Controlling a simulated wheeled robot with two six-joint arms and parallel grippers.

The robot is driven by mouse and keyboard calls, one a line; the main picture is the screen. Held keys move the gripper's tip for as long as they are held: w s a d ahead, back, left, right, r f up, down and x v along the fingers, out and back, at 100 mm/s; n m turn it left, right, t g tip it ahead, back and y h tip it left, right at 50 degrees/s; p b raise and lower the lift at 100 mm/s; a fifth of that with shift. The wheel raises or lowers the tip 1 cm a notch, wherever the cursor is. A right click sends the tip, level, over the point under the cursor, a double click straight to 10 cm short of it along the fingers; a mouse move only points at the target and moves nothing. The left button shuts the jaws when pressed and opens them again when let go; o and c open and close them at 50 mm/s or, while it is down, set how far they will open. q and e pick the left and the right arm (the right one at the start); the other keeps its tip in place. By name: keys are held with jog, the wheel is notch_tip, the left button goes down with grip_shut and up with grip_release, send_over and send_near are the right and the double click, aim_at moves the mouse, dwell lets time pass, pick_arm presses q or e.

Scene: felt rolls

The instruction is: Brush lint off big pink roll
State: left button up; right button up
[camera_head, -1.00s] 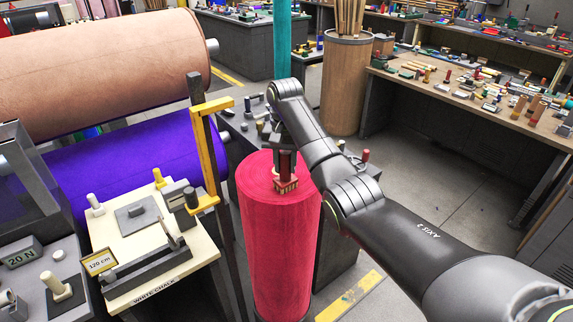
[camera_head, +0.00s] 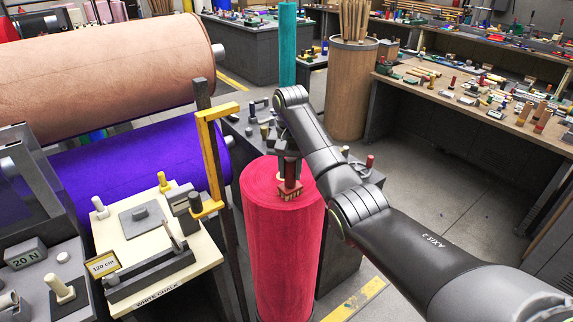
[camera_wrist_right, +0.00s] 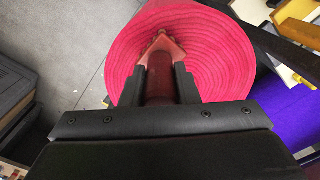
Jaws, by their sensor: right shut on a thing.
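The big pink roll (camera_head: 283,245) stands upright on the floor in the middle of the head view. Its round, ringed top end also shows in the right wrist view (camera_wrist_right: 215,50). My right gripper (camera_head: 288,172) is over the top of the roll, its jaws shut on the dark red handle of a brush (camera_wrist_right: 160,80). The brush (camera_head: 290,189) is upright with its bristles down at the roll's top, near the front edge. I cannot tell whether the bristles touch. No lint is clear to see. My left gripper is not in view.
A yellow bracket on a dark post (camera_head: 212,150) stands close left of the roll. A cream tray (camera_head: 140,240) and large peach (camera_head: 110,75) and purple (camera_head: 130,170) rolls fill the left. A grey bench with tools stands behind the roll. Open floor (camera_head: 450,200) lies to the right.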

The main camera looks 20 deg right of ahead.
jog(key=shift+s+d, duration=0.15)
jog(key=shift+s, duration=0.1)
jog(key=shift+w, duration=0.1)
jog(key=shift+w+a+f+b, duration=0.1)
jog(key=shift+w+a+b, duration=0.2)
jog(key=shift+w, duration=0.2)
jog(key=shift+w+a+b, duration=0.2)
jog(key=shift+w+b, duration=0.15)
jog(key=shift+w, duration=0.15)
jog(key=shift+s, duration=0.1)
jog(key=shift+s+d+p, duration=0.25)
jog(key=shift+s+p, duration=0.1)
jog(key=shift+s, duration=0.2)
jog(key=shift+s+d+p, duration=0.25)
jog(key=shift+s+p, duration=0.05)
jog(key=shift+s, duration=0.2)
jog(key=shift+r, duration=0.2)
